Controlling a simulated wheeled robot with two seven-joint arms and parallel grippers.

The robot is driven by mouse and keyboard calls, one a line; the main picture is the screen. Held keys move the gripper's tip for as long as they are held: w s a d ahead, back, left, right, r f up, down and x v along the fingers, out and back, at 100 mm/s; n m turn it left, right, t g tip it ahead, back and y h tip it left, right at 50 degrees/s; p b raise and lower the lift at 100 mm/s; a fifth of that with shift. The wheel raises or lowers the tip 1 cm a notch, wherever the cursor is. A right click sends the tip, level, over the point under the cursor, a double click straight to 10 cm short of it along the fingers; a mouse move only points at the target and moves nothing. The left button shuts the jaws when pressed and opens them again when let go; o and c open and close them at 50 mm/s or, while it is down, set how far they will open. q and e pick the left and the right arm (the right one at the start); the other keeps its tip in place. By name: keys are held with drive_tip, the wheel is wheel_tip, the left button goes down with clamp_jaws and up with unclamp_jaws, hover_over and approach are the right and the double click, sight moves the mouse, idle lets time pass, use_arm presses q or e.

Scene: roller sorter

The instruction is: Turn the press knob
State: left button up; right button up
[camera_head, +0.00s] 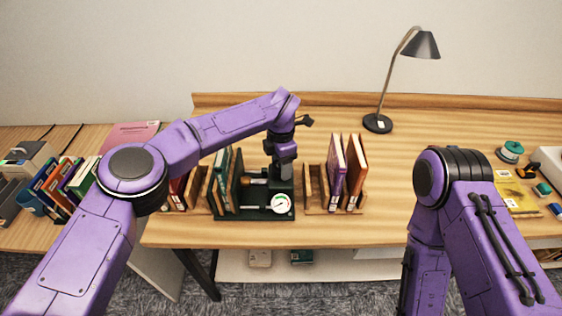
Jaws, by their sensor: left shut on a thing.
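The press has a dark green base (240,212) with a round white gauge (280,203) at its front right. Green books (222,180) stand upright at its left side, beside a dark plate. A brass and black screw part (256,181) lies level in the middle of the press. My left gripper (279,181) points down over the right part of the press, at the right end of this screw. It is shut on the press knob, which its dark fingers mostly hide. My right arm hangs at the right, and its gripper is out of the picture.
A wooden rack (318,207) with purple and orange books stands close to the right of the press. Another rack with books (178,190) is close on the left. A lamp (377,123) stands behind at the right. The desk (390,190) is clear right of the books.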

use_arm(q)
drive_tip(key=m, duration=0.5)
drive_tip(key=shift+m+p, duration=0.3)
drive_tip(key=shift+p, duration=0.1)
drive_tip(key=m, duration=0.5)
drive_tip(key=shift+m+p, duration=0.3)
drive_tip(key=shift+m, duration=0.1)
drive_tip(key=o, duration=1.1)
drive_tip(key=shift+c, duration=0.2)
